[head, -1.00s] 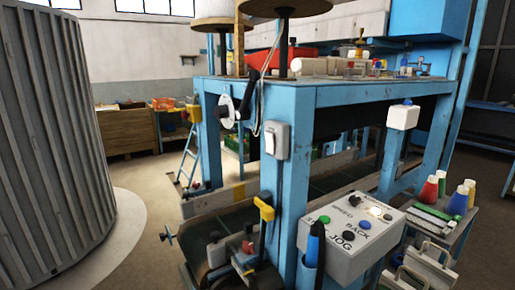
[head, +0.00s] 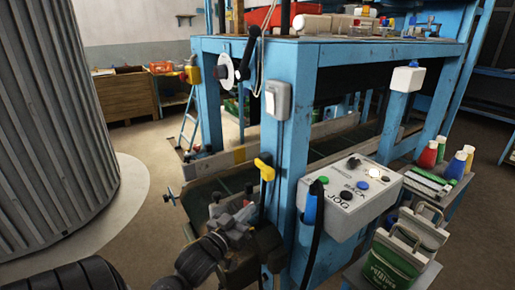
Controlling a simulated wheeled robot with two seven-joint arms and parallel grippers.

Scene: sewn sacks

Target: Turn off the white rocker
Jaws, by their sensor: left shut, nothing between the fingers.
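The white rocker (head: 271,101) sits in a grey housing on the front blue post of the machine, a little above the picture's middle. Its face is small here, and I cannot tell which way it is tipped. My left gripper (head: 244,213) has come in from the lower left, low in front of the machine. It is shut and empty, below and left of the rocker and clearly apart from it. Its fingertips are hard to make out against the machine parts behind. My right gripper is out of view.
A yellow handle (head: 264,169) sticks out below the rocker. A grey control box (head: 348,207) with coloured buttons stands to the right. A white box (head: 407,79) is on another post. A black crank (head: 248,55) is up left. Green-labelled sacks (head: 395,255) stand lower right.

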